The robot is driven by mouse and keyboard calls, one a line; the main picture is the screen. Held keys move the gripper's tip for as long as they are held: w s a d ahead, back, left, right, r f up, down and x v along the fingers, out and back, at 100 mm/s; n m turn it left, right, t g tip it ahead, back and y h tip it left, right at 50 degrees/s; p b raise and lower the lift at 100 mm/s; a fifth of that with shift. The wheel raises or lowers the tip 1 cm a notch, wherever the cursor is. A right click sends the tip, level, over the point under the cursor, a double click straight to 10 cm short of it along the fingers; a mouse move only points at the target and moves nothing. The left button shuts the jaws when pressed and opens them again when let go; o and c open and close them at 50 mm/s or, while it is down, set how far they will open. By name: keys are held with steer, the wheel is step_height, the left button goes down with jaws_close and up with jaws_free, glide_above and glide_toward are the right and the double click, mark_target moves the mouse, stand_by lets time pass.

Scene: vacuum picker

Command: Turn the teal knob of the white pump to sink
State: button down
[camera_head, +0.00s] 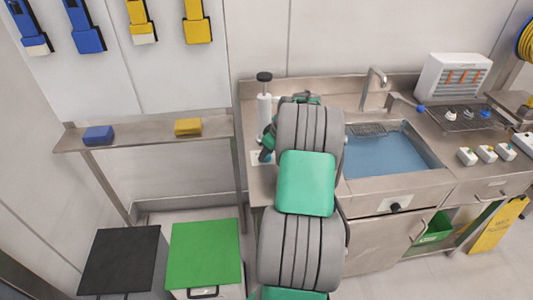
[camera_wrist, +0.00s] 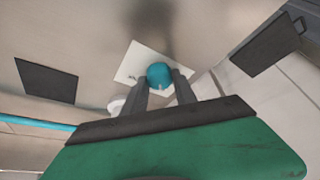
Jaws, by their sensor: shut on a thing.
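The white pump (camera_head: 264,108) with a black top stands upright on the steel counter, left of my arm. In the wrist view the teal knob (camera_wrist: 159,72) sits between the fingertips of my gripper (camera_wrist: 161,80), in front of a white plate (camera_wrist: 135,64). The fingers are closed on its two sides. A small pale pointer mark shows at the knob's lower edge. In the head view my gripper (camera_head: 266,150) is beside the lower part of the pump, and my arm hides most of the knob area. I cannot read any labels on the plate.
The sink basin (camera_head: 385,152) with blue water lies right of my arm, with a tap (camera_head: 373,85) behind it. A steel shelf (camera_head: 155,133) holds blue and yellow sponges. Green-lidded (camera_head: 205,252) and black-lidded (camera_head: 120,260) bins stand at lower left.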

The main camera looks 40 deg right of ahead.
steer(key=shift+m+b, duration=0.35)
steer(key=shift+m, duration=0.05)
steer(key=m+h+b, duration=0.1)
steer(key=m+b, duration=0.1)
steer(key=shift+a+f+m, duration=0.1)
steer(key=shift+a+m, duration=0.05)
steer(key=shift+m, duration=0.25)
steer(key=m+h+b, duration=0.1)
steer(key=m+b, duration=0.1)
steer(key=m, duration=0.1)
steer(key=shift+a+m+h, duration=0.1)
steer(key=shift+m+h, duration=0.2)
steer(key=shift+h, duration=0.1)
steer(key=m+g+h+b, duration=0.1)
steer(key=m, duration=0.2)
steer(key=shift+w, duration=0.15)
steer(key=shift+a+m+g+h+b, duration=0.1)
steer(key=shift+m+g+h+b, duration=0.45)
steer(key=shift+m, duration=1.25)
steer(key=c, duration=1.2)
jaws_free()
steer(key=shift+a, duration=0.1)
steer(key=shift+o, duration=1)
